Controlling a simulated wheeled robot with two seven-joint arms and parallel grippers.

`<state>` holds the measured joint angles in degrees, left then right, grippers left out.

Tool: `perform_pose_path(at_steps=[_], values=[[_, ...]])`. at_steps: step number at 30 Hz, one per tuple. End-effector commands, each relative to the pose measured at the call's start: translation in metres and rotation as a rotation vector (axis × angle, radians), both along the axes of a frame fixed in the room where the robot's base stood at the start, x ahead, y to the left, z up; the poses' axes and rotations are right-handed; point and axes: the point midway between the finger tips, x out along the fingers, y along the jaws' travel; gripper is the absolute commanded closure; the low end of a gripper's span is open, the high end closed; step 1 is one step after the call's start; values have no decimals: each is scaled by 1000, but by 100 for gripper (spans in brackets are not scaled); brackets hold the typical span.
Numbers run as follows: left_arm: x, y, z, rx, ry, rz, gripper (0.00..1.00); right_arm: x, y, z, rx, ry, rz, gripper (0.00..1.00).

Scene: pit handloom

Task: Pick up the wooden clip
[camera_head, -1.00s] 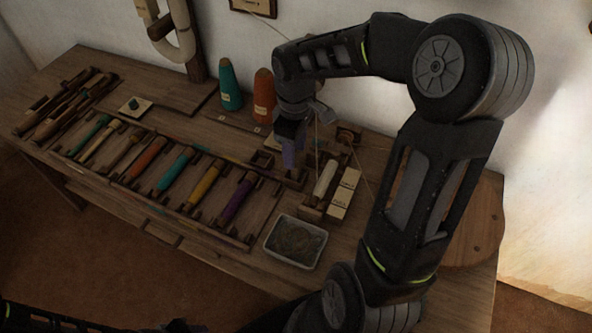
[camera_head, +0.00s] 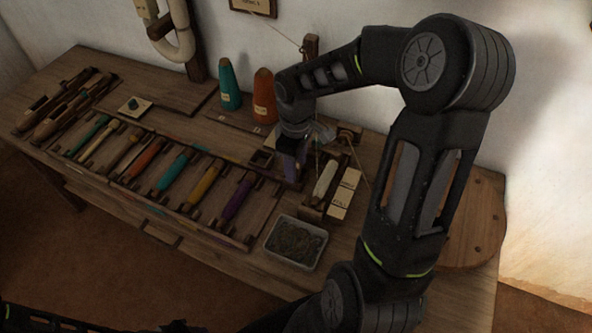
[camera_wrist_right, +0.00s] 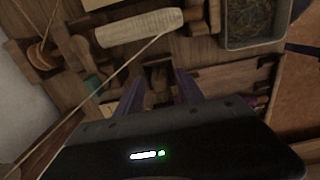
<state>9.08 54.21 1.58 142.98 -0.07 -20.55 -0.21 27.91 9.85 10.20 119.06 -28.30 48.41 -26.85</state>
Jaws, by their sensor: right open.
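My right gripper (camera_head: 291,172) is low over the bench, between the row of wound bobbins and the cream spool. In the right wrist view the gripper (camera_wrist_right: 160,88) has its two purple fingers apart, with bench surface and small brown wooden parts between and beyond them. I cannot make out for sure which small wooden piece there is the clip; in the head view my gripper and wrist cover part of that spot. My left gripper is not in view.
A cream spool (camera_head: 325,179) on a wooden holder stands just right of the gripper; it also shows in the right wrist view (camera_wrist_right: 139,28). A grey tray (camera_head: 268,258) lies in front. Teal (camera_head: 229,86) and orange (camera_head: 264,97) cones stand behind. A thin thread runs near the wrist.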

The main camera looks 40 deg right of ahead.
Motion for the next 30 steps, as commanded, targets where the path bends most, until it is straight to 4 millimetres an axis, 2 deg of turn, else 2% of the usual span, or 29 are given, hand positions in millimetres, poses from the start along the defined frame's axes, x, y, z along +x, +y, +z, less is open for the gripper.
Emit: perform_pose_path(at_steps=[2,19,30], values=[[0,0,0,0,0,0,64,0,0,0,0,0,0,55],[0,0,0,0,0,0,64,0,0,0,0,0,0,100],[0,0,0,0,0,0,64,0,0,0,0,0,0,100]])
